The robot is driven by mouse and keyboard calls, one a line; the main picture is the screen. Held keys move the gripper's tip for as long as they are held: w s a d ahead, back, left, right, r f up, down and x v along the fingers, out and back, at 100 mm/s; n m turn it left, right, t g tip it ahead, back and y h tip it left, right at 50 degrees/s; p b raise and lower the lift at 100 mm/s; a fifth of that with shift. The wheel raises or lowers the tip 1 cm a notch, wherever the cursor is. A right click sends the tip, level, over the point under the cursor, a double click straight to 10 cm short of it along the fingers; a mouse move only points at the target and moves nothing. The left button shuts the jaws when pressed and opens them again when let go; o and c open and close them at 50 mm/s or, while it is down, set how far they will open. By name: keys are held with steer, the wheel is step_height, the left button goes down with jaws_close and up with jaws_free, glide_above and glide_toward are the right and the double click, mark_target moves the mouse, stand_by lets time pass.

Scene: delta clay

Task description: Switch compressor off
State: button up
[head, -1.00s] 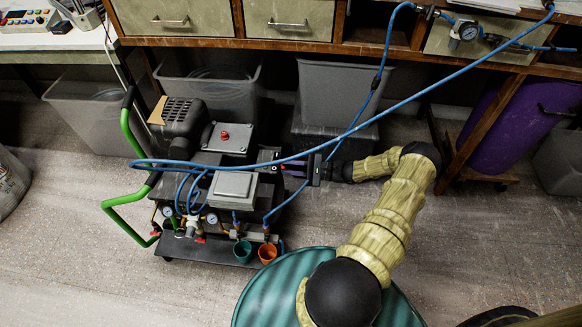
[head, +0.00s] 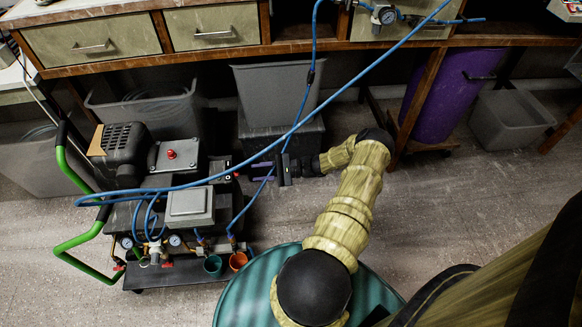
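The compressor (head: 125,160) stands on the floor at the left in the head view, on a cart with a green handle. A grey box with a red button (head: 171,154) is on its top, and a second grey box (head: 190,205) is nearer me. A small black switch box (head: 222,168) sits on its right side; its switch position is too small to tell. My gripper (head: 252,171) points left at this box from a short way off. Its purple fingers look apart and empty. A blue hose passes close to it.
A blue hose (head: 297,125) runs from the compressor up to the workbench (head: 330,48). A green drum top (head: 245,285) is below my arm. Floor to the right is clear.

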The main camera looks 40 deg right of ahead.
steer(key=v, duration=1.2)
steer(key=shift+p, duration=0.45)
steer(key=w+a+r+n+g+h, duration=0.3)
steer(key=a+r+n+g+h, duration=0.4)
steer(key=a+r+g, duration=0.7)
steer(key=s+a+r+n+t+h+p, duration=0.1)
steer(key=s+a+r+n+t+h, duration=0.25)
steer(key=s+a+r+n, duration=0.35)
steer(key=s+a+r+n+t+h, duration=0.25)
steer(key=s+a+r+h, duration=0.2)
steer(key=a+r, duration=0.45)
step_height(320, 180, up, 38)
steer(key=p, duration=3.8)
steer(key=shift+t, duration=0.3)
